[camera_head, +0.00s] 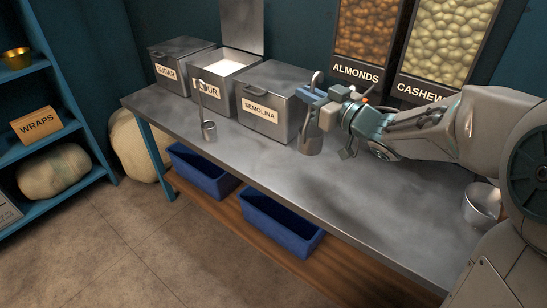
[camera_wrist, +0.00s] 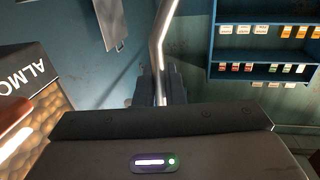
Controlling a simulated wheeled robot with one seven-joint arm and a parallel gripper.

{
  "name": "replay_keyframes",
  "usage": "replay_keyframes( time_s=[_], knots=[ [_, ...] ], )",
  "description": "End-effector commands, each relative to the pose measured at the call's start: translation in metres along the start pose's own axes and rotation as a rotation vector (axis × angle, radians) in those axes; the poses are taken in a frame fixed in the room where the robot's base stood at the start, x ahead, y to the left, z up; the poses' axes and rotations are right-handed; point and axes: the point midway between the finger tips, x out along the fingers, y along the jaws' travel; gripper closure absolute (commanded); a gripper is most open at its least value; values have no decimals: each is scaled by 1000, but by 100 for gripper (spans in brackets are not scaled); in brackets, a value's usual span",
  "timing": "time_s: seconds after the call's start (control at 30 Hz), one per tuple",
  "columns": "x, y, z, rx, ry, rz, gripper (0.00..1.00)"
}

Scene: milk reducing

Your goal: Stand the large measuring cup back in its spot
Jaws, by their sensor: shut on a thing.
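The large measuring cup (camera_head: 311,139) is a grey metal cup with a long upright handle hooked at the top. My gripper (camera_head: 318,98) is shut on its handle, and the cup hangs upright below the jaws, in front of the right end of the semolina bin. I cannot tell whether its base touches the counter. In the wrist view the handle (camera_wrist: 160,45) rises from between my dark fingers (camera_wrist: 159,86); the cup itself is hidden there. A smaller, similar long-handled cup (camera_head: 208,131) stands on the counter in front of the flour bin.
The steel counter (camera_head: 370,190) is clear in the middle. Sugar (camera_head: 167,73), open flour (camera_head: 212,92) and semolina (camera_head: 262,114) bins stand along its back left. Almond (camera_head: 356,72) and cashew (camera_head: 420,92) dispensers are behind my arm. A metal pot (camera_head: 482,206) stands at the right end.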

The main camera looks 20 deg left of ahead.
Motion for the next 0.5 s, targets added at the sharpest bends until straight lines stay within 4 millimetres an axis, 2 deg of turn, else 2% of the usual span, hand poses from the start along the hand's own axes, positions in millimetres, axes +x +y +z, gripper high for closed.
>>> replay_keyframes(
  time_s=[0.17, 0.5],
  knots=[
    [20, -14, 16, 2, 0, -14, 100],
    [86, -50, 61, 2, 0, -14, 100]
  ],
)
